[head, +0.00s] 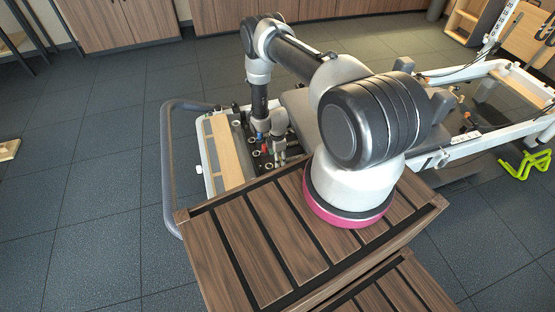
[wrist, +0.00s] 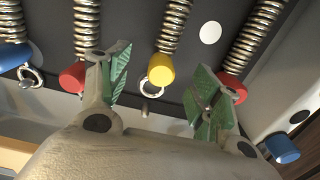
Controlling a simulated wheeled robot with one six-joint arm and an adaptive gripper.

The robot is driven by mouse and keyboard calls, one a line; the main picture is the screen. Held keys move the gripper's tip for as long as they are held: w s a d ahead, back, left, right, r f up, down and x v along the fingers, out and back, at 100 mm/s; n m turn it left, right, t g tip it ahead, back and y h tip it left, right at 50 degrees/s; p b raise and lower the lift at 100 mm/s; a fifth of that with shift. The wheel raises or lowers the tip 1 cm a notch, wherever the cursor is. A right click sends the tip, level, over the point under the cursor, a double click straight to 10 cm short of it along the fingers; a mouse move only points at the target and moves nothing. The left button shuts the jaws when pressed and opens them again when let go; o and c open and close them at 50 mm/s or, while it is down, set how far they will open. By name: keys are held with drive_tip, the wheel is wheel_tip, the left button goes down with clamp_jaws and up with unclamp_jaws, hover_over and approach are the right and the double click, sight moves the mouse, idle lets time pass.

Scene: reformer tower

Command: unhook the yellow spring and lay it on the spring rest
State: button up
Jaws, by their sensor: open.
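The yellow spring shows in the wrist view as a steel coil with a yellow end cap (wrist: 161,69) and a metal ring at its near end. A small metal peg stands close below the ring; I cannot tell whether the ring is around a peg. My gripper (wrist: 160,80) is open, its green-padded fingers on either side of the yellow cap, apart from it. In the head view my gripper (head: 280,160) is low over the dark spring area of the reformer (head: 208,160). The yellow spring is not clear there, and I cannot make out the spring rest.
In the wrist view a red-capped spring (wrist: 73,76) lies close by the left finger and another (wrist: 233,87) by the right finger. A blue-capped spring (wrist: 14,56) is further left. A slatted wooden platform (head: 265,225) stands in front of the reformer.

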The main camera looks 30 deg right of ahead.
drive_tip(key=shift+r, duration=1.8)
